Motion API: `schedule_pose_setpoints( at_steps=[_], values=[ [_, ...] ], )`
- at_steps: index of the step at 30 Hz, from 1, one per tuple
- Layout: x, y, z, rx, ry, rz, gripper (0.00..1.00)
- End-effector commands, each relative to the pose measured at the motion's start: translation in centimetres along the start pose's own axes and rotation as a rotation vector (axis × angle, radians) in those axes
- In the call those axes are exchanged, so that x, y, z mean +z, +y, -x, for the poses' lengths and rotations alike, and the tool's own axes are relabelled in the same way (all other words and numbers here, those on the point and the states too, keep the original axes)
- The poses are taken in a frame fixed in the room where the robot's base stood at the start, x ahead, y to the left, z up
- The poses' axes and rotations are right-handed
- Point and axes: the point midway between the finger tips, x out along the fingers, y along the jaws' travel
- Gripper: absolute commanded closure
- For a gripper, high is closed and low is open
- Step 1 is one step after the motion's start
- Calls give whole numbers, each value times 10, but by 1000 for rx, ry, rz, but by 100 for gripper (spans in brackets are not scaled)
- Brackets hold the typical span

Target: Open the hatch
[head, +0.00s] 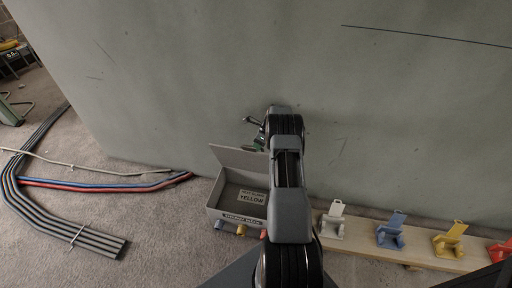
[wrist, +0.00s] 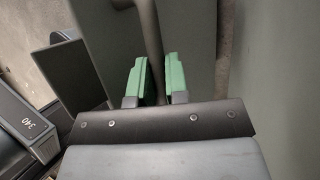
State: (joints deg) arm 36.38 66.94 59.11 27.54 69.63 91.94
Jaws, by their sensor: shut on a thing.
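A large grey-green panel (head: 190,70) fills the back of the head view; I cannot make out a hatch outline on it. A small dark lever-like handle (head: 252,121) sticks out from it, just left of my arm. In the wrist view my gripper (wrist: 158,80) has two green fingers on either side of a grey upright bar (wrist: 150,35), and is shut on it. In the head view the gripper is mostly hidden behind my arm, close to the panel, with a bit of green showing beside the handle.
A grey open box (head: 213,213) with a raised lid and a YELLOW label stands on the floor below. A wooden board (head: 362,246) with white, blue, yellow and red brackets lies to the right. Grey, blue and red conduits (head: 60,215) run along the carpet at left.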

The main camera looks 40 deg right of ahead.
Motion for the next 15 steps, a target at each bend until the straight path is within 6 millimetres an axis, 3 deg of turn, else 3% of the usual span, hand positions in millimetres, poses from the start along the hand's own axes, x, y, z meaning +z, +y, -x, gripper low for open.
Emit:
schedule_pose_setpoints(
  at_steps=[1, 3, 4, 11, 15],
  values=[
    [-4, 1, -10, 9, 5, -4, 100],
    [-4, 1, -10, 9, 5, -4, 100],
    [-4, 1, -10, 9, 4, -4, 83],
    [-3, 0, -6, 6, 1, -5, 61],
    [-3, 0, -4, 5, 0, -5, 60]
  ],
)
